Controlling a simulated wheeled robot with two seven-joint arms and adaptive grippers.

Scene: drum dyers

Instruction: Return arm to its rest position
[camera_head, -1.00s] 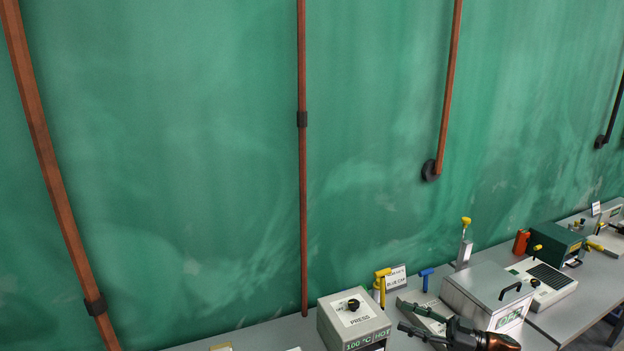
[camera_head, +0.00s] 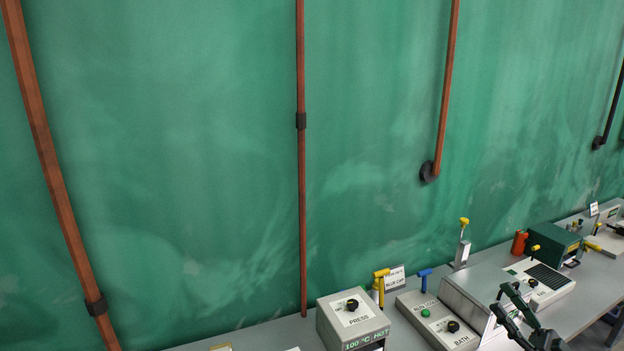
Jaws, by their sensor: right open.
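My right gripper (camera_head: 507,312) shows at the lower right of the head view. Its dark fingers are spread and nothing is between them. It is in front of the grey metal bath box (camera_head: 480,285) and hides part of its front. I cannot tell whether the fingers touch the box. My left gripper is not in view.
A grey table runs along the green wall.

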